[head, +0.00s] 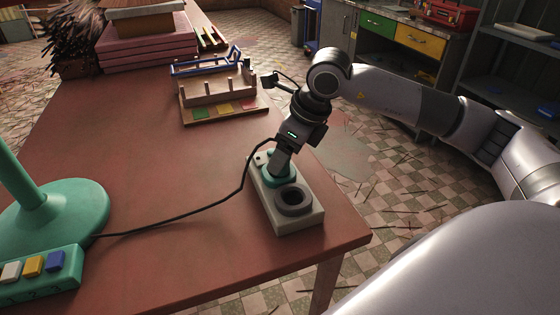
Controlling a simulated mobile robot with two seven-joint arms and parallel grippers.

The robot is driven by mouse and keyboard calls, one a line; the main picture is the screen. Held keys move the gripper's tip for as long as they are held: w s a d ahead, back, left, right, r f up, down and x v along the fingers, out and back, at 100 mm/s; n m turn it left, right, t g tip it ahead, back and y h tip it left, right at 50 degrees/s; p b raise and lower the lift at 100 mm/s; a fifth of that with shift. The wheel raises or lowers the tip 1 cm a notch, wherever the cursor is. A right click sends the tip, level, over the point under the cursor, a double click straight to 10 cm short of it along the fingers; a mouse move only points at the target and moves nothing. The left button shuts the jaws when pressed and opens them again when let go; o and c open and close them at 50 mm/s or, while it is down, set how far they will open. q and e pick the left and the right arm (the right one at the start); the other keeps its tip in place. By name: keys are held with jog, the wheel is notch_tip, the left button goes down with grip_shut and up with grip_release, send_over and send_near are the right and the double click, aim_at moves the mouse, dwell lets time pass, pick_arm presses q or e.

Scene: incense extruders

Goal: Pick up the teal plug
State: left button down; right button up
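A teal plug (284,180) sits in the far hole of a pale grey socket block (298,221) near the right edge of the table. Its near hole, ringed in dark grey, is empty. A black cable (205,207) runs from the teal machine at the left up to the plug area. My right gripper (279,163) points down with its tips at the top of the plug. The fingers overlap the plug in this view, so I cannot tell whether they grip it. My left gripper is not in view.
A teal stand (75,208) and a button box (45,277) with coloured buttons occupy the table's left. A wooden rack (217,95) and pink stacked blocks (147,50) stand farther back. The reddish tabletop (150,140) between them is clear apart from the cable.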

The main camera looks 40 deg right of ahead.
jog(key=shift+x, duration=1.2)
jog(key=c, duration=1.1)
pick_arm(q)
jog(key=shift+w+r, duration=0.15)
pick_arm(e)
jog(key=shift+c, duration=0.2)
jog(key=shift+w+r, duration=0.1)
